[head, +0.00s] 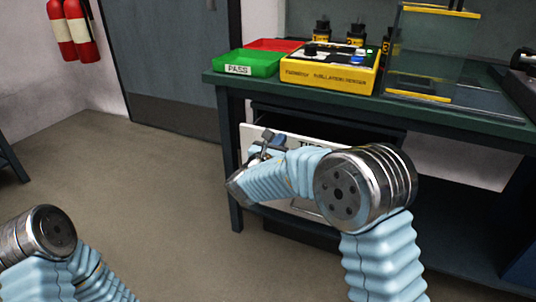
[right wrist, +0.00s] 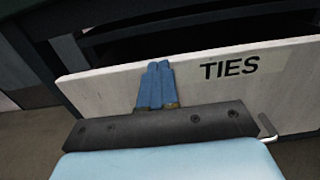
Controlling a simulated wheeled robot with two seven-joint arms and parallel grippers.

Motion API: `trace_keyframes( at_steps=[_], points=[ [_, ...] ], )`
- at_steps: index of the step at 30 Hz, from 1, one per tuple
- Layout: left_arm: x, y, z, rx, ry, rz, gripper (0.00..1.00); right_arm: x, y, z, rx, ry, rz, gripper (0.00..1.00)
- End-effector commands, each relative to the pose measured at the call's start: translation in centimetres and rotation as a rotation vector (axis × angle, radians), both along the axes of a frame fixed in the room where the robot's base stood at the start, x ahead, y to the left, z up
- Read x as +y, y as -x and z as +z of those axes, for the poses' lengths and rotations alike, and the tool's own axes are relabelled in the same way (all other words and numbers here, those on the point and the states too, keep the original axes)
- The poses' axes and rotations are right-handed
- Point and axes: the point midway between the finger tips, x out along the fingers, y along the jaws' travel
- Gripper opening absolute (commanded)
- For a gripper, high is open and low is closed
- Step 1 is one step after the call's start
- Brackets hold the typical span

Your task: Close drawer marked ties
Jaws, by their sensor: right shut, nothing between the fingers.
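The drawer marked TIES is a pale front panel (right wrist: 105,82) under the green-topped bench, and its label (right wrist: 230,67) reads clearly in the right wrist view. A dark gap shows behind its top edge, so it stands open. In the head view the drawer front (head: 248,132) is partly hidden by my right arm. My right gripper (head: 279,138) is at the drawer front; its blue fingers (right wrist: 157,84) are shut together, empty, left of the label. They overlap the panel in view; I cannot tell whether they touch it. My left gripper is out of view.
The bench top (head: 225,82) carries a green PASS tray (head: 248,64), a red tray (head: 280,44), a yellow control box (head: 330,72) and a glass-sided case (head: 425,60). A bench leg (head: 231,170) stands left of the drawer.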

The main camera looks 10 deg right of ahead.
Motion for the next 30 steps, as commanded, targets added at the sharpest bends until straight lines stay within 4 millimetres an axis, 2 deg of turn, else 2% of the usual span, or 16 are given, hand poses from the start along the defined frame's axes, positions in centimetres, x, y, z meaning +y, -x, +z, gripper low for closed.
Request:
trace_keyframes(
  at_steps=[6,12,18,30],
  points=[
    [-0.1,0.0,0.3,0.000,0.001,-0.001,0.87,-2.5,-3.7,0.0,0.001,0.001,-0.001,0.00],
    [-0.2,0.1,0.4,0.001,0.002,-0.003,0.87,-3.8,-5.6,0.0,0.001,0.001,-0.001,0.00],
    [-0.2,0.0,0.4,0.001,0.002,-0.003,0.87,-4.3,-6.4,0.0,0.000,0.000,-0.001,0.00],
    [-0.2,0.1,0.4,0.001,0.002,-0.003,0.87,-4.3,-6.5,0.0,0.001,-0.001,0.000,0.00]
  ],
)
